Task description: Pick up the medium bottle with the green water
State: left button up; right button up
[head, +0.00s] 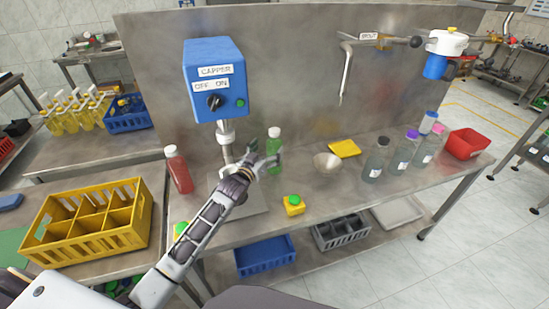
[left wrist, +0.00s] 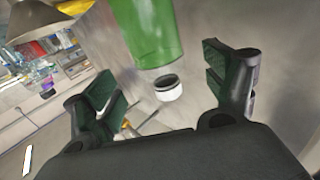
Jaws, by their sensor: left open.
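The bottle with green water (head: 274,150) stands upright on the steel table, just right of the capper machine (head: 216,82), with a white cap on top. My right gripper is not in view.
A red-liquid bottle (head: 178,170) stands left of the arm. A yellow-and-green button (head: 293,204), metal bowl (head: 326,163) and yellow cloth (head: 344,148) lie to the right. Several grey bottles and a red bin (head: 467,144) are farther right. A yellow crate (head: 142,222) sits at left.

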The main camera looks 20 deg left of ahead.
aim_at(274, 141)
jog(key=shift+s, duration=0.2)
pick_arm(q)
jog(key=shift+w, duration=0.1)
jog(key=shift+w+d, duration=0.15)
jog(key=shift+w, duration=0.25)
jog(key=shift+w+d, duration=0.15)
jog(key=shift+w, duration=0.7)
jog(key=shift+w+d, duration=0.1)
jog(key=shift+w, duration=0.7)
jog(key=shift+w+d, duration=0.15)
jog(key=shift+w, duration=0.5)
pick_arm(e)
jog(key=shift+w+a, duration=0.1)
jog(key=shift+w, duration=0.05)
